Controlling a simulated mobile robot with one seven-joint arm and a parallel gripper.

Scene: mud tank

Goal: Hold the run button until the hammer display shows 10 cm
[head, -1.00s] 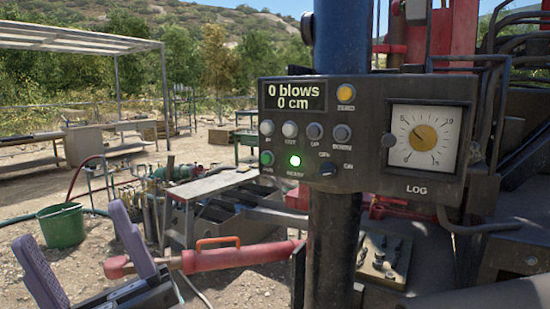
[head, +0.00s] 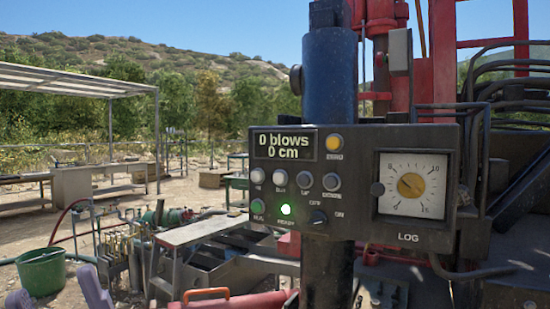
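The control panel (head: 360,235) is a dark box in front of a blue and black post. Its hammer display (head: 284,145) reads "0 blows" and "0 cm". The green run button (head: 257,207) is at the panel's lower left, with nothing touching it. My gripper (head: 56,297) shows only as two purple fingertips at the bottom left edge. They stand apart with nothing seen between them, well left of and below the panel. The rest of the gripper is out of the picture.
Other buttons, a yellow zero button (head: 334,143), an on/off knob (head: 318,217) and a round log dial (head: 411,185) share the panel. A metal bench (head: 205,229), a red cylinder with an orange handle (head: 235,300) and a green bucket (head: 41,272) lie below and left.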

